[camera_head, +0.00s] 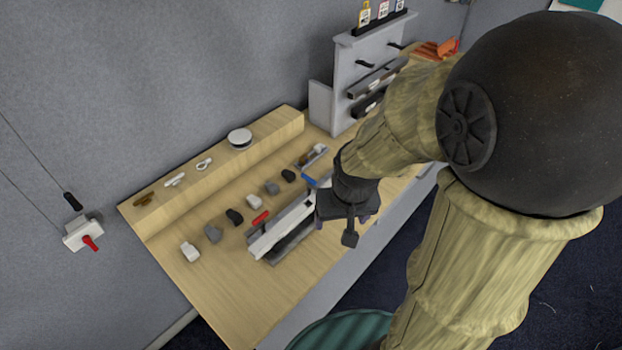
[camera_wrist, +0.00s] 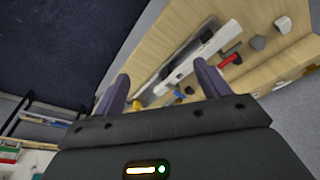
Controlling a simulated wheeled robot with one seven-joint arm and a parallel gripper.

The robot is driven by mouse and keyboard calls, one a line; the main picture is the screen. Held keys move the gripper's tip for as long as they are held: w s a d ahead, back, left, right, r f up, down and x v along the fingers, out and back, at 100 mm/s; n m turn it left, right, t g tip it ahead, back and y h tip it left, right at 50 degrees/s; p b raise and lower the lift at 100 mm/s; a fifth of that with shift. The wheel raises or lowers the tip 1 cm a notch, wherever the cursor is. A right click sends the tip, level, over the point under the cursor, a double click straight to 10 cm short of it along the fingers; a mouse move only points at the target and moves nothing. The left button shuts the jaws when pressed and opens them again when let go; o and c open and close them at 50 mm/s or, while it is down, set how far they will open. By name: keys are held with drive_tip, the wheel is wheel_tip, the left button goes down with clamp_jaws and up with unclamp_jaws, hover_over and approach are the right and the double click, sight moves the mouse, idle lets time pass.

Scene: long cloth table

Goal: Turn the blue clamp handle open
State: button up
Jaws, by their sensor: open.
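The blue clamp handle (camera_head: 310,181) shows as a small blue piece at the far end of a white and grey rail fixture (camera_head: 280,228) on the wooden bench. My arm hides part of that area. My gripper (camera_head: 346,222) hangs close to the right of the handle in the head view, over the bench's front side. In the wrist view my gripper (camera_wrist: 162,76) is open, with its two dark fingers apart and nothing held between them. A small bluish piece shows just past the fingers there, too small to make out well.
A red handle (camera_head: 260,217) sits on the near part of the fixture. Several grey, black and white blocks (camera_head: 233,216) lie in a row behind it. A raised wooden ledge (camera_head: 220,160) runs along the wall. A grey rack (camera_head: 350,75) stands at the far end.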

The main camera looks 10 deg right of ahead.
drive_tip(key=w+r+m+g+p, duration=0.15)
drive_tip(key=w+m, duration=0.45)
drive_tip(key=w, duration=1.2)
drive_tip(key=m+g+p, duration=0.1)
drive_tip(key=m+p, duration=0.1)
drive_tip(key=m, duration=0.2)
hover_over(309, 177)
drive_tip(key=shift+f, duration=0.2)
drive_tip(key=shift+f, duration=0.1)
wheel_tip(309, 177, down, 17)
drive_tip(key=p, duration=0.6)
drive_tip(key=shift+f, duration=0.1)
